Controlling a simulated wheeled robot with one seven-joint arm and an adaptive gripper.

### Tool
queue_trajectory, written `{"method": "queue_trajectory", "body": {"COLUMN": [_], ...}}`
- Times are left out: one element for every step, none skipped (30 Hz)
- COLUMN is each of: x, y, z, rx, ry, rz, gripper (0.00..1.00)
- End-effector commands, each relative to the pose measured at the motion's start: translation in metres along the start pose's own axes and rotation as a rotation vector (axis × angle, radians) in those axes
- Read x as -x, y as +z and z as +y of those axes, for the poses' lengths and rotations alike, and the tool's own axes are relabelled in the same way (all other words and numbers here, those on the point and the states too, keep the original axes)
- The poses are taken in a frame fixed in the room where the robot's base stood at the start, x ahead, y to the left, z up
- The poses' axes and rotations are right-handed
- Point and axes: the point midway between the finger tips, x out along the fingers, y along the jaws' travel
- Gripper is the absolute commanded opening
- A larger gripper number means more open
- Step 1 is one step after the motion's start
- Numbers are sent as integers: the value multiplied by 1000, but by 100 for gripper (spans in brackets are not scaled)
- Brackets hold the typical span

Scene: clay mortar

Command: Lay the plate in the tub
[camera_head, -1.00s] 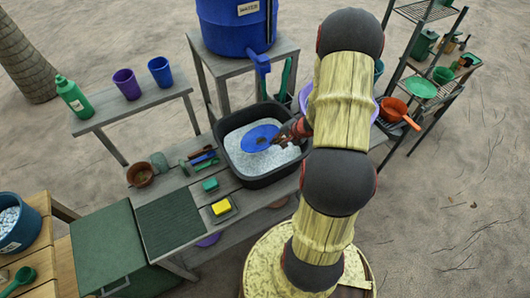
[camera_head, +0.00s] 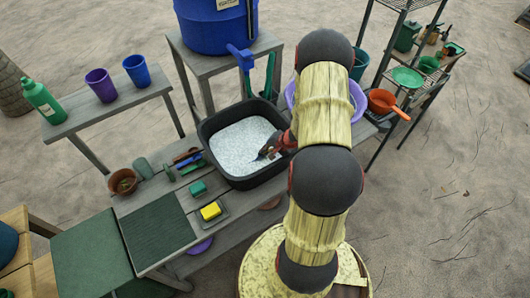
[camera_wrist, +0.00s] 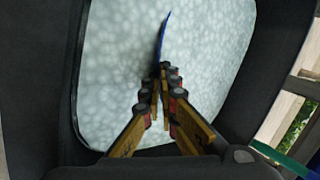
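The blue plate shows only as a thin sliver (camera_head: 262,155) in the head view, at the fingertips and within the tub's opening. In the wrist view it is a narrow blue edge (camera_wrist: 164,36) seen nearly edge-on; the rest is hidden, perhaps in the foam. The dark tub (camera_head: 240,182) stands on the bench and holds pale, foamy water (camera_head: 238,142). My gripper (camera_head: 272,149) reaches over the tub's right side. In the wrist view its fingers (camera_wrist: 163,70) are close together with the plate's edge at their tips, seemingly shut on it.
A blue water barrel (camera_head: 212,28) stands behind the tub. A purple basin (camera_head: 357,98) sits to the right, partly behind my arm. A yellow sponge (camera_head: 210,211) and a green block (camera_head: 198,187) lie left of the tub. An orange pan (camera_head: 382,101) is on the right rack.

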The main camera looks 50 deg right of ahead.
Motion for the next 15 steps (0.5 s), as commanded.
{"method": "queue_trajectory", "body": {"x": [1,1,1,1,1,0,-1,-1,-1,-1,-1,-1,-1,-1,-1], "y": [-1,-1,0,0,0,0,0,0,0,0,0,0,0,0,0], "z": [-1,-1,-1,-1,-1,0,0,0,0,0,0,0,0,0,0], "rx": [1,1,1,1,0,0,1,2,2,2,1,1,1,1,1], "ry": [-1,-1,-1,-1,-1,0,0,0,0,0,0,0,0,0,0], "rz": [1,1,1,1,0,0,0,0,1,0,0,1,0,1,0], "gripper": [0,0,0,0,0,0,0,3,5,7,9,11,13,14,17]}}
